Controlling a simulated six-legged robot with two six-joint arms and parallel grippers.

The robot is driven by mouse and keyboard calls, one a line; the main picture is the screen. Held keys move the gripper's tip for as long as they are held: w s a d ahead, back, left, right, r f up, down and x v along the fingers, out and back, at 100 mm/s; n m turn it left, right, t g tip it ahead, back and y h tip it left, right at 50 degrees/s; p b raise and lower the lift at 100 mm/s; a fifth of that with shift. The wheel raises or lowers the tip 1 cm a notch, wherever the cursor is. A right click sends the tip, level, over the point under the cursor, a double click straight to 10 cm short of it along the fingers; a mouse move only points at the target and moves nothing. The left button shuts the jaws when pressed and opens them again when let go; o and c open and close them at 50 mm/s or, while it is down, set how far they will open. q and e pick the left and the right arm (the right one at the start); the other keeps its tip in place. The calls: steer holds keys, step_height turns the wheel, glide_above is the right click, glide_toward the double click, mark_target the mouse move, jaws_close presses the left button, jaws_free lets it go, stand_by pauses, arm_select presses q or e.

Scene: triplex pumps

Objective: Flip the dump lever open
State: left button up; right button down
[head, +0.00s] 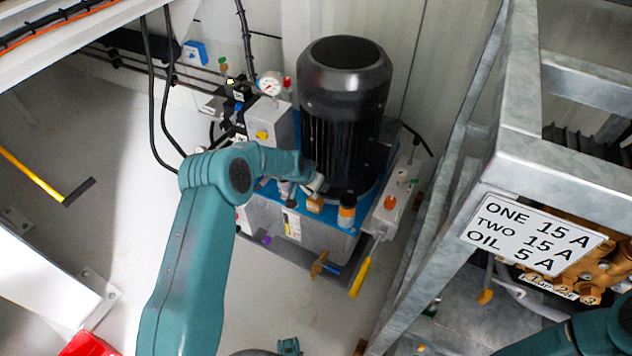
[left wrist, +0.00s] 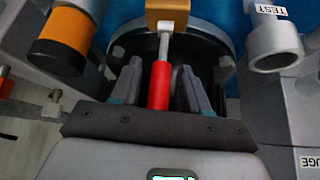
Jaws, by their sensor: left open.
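In the left wrist view, a lever with a red grip (left wrist: 160,85) and a silver stem runs down from a brass-coloured block (left wrist: 172,12). I take this to be the dump lever; no label on it is readable. My left gripper (left wrist: 160,88) is open, with one dark finger on each side of the red grip. Whether either finger touches it I cannot tell. In the head view, my left gripper (head: 314,182) is at the front of the hydraulic unit, just above the brass-coloured block (head: 315,204). The red grip is hidden there.
A black motor (head: 345,115) stands right behind the left gripper. An orange-banded cylinder (head: 347,210) and a pipe labelled TEST (left wrist: 275,40) are close by. A yellow-handled lever (head: 360,278) sticks out lower down. A galvanised frame (head: 515,150) stands to the right.

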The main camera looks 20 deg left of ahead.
arm_select(q)
steer(key=p+v, duration=0.3)
steer(key=v, duration=1.3)
steer(key=shift+s+r, duration=0.1)
steer(key=shift+s, duration=0.05)
